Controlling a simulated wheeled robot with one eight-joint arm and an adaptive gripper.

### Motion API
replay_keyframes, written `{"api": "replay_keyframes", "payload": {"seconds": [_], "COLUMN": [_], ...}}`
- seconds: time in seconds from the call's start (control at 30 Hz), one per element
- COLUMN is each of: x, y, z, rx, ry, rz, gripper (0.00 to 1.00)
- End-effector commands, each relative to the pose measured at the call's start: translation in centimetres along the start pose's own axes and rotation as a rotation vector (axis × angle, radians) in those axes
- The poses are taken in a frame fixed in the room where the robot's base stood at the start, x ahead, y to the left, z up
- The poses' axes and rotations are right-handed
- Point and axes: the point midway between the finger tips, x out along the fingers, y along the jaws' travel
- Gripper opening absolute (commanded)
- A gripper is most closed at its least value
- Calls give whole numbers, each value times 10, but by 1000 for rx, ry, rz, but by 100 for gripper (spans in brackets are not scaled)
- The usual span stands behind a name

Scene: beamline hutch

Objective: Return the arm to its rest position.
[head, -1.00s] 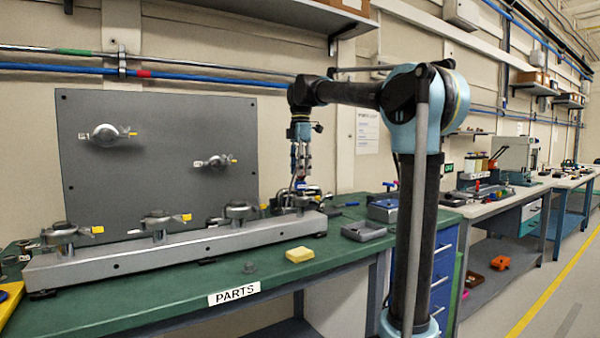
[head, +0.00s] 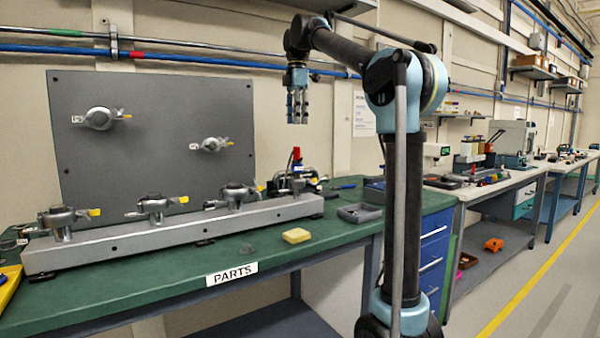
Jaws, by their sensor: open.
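My arm stands in front of the right part of the green bench (head: 330,230), its upper link raised and reaching left. My gripper (head: 297,120) hangs at the end of the arm, pointing down. It is open, with nothing between its fingers, and is raised clear of the bench. Below it, at the right end of the long grey rail (head: 170,235), stands a device with a red top (head: 296,154). It is apart from the gripper.
Several clamp-like fittings (head: 155,204) sit on the rail. A grey panel (head: 150,120) stands behind it. A yellow block (head: 296,236) and a grey tray (head: 360,213) lie on the bench. Blue pipes (head: 200,60) run along the wall behind. The floor aisle at right is clear.

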Motion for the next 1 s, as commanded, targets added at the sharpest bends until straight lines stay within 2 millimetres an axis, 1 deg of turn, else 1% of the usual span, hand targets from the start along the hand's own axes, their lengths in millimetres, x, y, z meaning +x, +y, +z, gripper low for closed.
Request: {"api": "replay_keyframes", "payload": {"seconds": [0.07, 0.17, 0.27, 0.37, 0.57, 0.67, 0.87, 0.9, 0.97, 1.0], "x": [4, 14, 32, 54, 106, 135, 199, 212, 233, 248], "y": [-4, -16, -36, -58, -105, -130, -182, -193, -209, -219], "z": [3, 12, 24, 36, 57, 65, 78, 79, 82, 83], "rx": [24, 94, 207, 335, 591, 720, 973, 1024, 1100, 1151], "ry": [0, 0, 1, 3, 10, 15, 28, 31, 36, 40], "rz": [2, 9, 21, 34, 61, 73, 100, 105, 113, 118], "gripper": [43, 43, 43, 43, 43, 43, 43, 43, 43, 43]}}
